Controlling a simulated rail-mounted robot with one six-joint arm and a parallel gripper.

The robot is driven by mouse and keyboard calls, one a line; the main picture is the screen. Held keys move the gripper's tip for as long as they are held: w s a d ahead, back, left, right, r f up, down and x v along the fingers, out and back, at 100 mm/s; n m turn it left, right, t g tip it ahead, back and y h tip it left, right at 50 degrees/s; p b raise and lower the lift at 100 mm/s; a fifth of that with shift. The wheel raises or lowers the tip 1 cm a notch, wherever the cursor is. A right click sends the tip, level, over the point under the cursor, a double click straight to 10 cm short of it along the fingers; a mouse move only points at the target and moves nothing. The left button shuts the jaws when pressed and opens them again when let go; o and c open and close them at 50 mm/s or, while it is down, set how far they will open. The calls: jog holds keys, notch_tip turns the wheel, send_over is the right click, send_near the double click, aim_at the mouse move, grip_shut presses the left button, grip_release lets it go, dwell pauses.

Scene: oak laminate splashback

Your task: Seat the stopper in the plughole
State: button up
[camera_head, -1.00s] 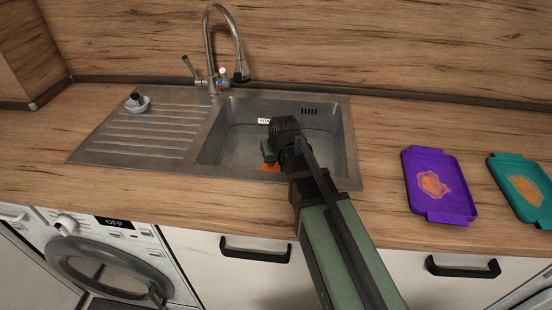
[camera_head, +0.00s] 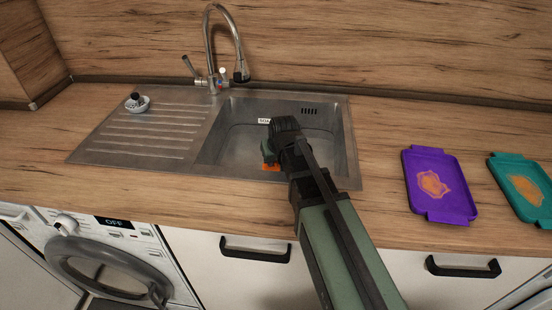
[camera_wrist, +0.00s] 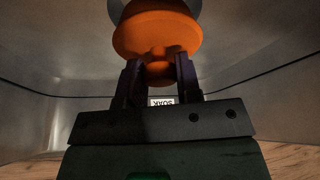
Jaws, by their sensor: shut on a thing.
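The orange stopper (camera_wrist: 157,35) is between the two dark fingers of my gripper (camera_wrist: 158,82) in the wrist view. My gripper is shut on the stopper's narrow part, with its wide round part beyond the fingertips. In the head view a bit of the stopper (camera_head: 270,167) shows low in the sink basin, under my gripper (camera_head: 268,155). A grey round surface, perhaps the plughole's metal ring (camera_wrist: 114,10), shows behind the stopper at the wrist view's top edge. The plughole's opening is hidden, and I cannot tell whether the stopper touches it.
The steel basin's walls (camera_head: 338,150) surround my gripper. A label reading SOAK (camera_wrist: 162,102) is on the back wall. A tap (camera_head: 212,60) stands behind. A strainer with a black knob (camera_head: 138,104) sits on the drainboard. Purple (camera_head: 455,170) and teal (camera_head: 515,168) trays lie right.

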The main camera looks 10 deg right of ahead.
aim_at(277, 164)
jog(key=shift+f+b, duration=1.7)
jog(key=shift+f, duration=0.05)
jog(key=shift+f+b, duration=0.6)
jog(key=shift+b, duration=0.05)
jog(key=shift+r+p, duration=1.5)
jog(key=shift+p, duration=0.05)
jog(key=shift+f+b, duration=0.9)
